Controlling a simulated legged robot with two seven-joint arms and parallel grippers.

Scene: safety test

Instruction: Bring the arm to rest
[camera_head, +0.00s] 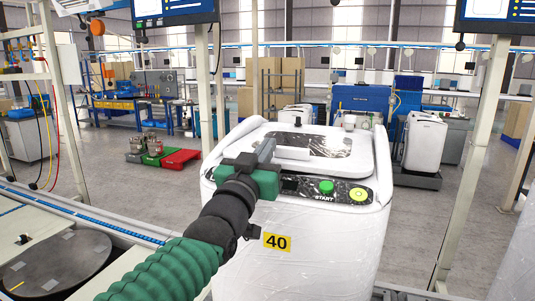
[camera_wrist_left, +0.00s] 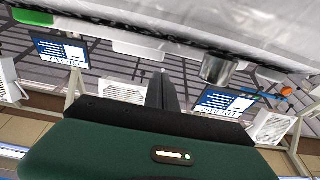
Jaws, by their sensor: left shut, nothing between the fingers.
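My left arm comes in from the lower left in the head view. Its gripper (camera_head: 264,150) is shut and empty. It is in front of the white washing machine (camera_head: 300,240), by the left part of its top panel. I cannot tell whether the fingers touch the machine. The green START button (camera_head: 326,187) and a yellow-ringed button (camera_head: 358,194) are to the right of the gripper. In the left wrist view the shut fingers (camera_wrist_left: 162,92) point away from the green gripper body. My right gripper is not in view.
A conveyor (camera_head: 80,220) with a dark round plate (camera_head: 55,262) runs along the left. Metal posts (camera_head: 475,160) and screens (camera_head: 172,10) frame the machine. Another white machine (camera_head: 425,140) stands at the back right.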

